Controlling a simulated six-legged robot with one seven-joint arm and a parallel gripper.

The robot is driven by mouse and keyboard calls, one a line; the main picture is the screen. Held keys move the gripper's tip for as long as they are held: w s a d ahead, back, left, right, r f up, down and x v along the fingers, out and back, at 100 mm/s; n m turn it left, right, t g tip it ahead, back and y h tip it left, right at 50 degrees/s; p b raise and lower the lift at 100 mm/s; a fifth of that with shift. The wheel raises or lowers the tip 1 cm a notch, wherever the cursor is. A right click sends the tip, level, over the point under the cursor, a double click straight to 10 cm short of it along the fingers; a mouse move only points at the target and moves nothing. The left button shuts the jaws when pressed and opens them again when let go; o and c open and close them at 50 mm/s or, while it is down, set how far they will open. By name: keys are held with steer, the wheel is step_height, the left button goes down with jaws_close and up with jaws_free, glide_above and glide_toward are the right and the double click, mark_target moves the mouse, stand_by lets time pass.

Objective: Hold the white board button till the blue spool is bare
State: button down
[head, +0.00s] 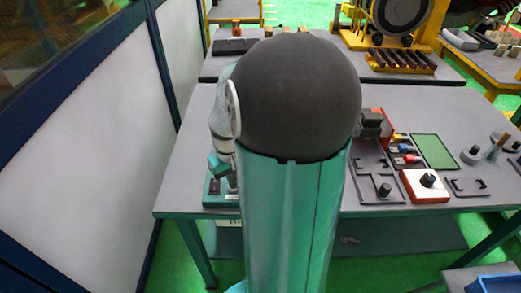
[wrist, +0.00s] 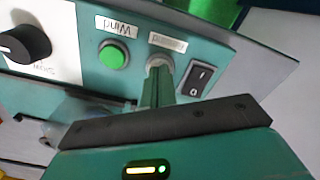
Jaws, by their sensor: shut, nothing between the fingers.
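In the wrist view a green control board carries a green button (wrist: 113,56) under a label that reads Wind. To its right is a pale round button (wrist: 160,60) under a second, blurred label. My gripper (wrist: 158,75) is shut and empty, its narrow fingertips at the pale button and covering its lower part. I cannot tell if the button is pressed in. In the head view a small blue piece (head: 405,148), possibly the spool, lies between yellow and red ones on the table. I cannot tell whether it carries wire. My arm hides the middle of the table.
The board also has a black rocker switch (wrist: 198,78) close right of the fingers and a black knob (wrist: 26,44) at left. On the table are a red-sided box with a black knob (head: 426,184) and a green mat (head: 433,151). A white wall panel (head: 90,150) stands at left.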

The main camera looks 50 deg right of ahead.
steer(key=shift+r, duration=3.5)
steer(key=shift+a, duration=0.1)
steer(key=s+a+r+n+t, duration=0.2)
steer(key=a+r, duration=0.3)
steer(key=a, duration=0.6)
steer(key=s+a+r+n+t, duration=0.2)
steer(key=a+r, duration=0.3)
steer(key=a, duration=0.6)
steer(key=shift+s+a+r+t, duration=0.3)
steer(key=shift+a+r+t, duration=0.1)
steer(key=shift+t, duration=0.4)
steer(key=shift+d, duration=0.15)
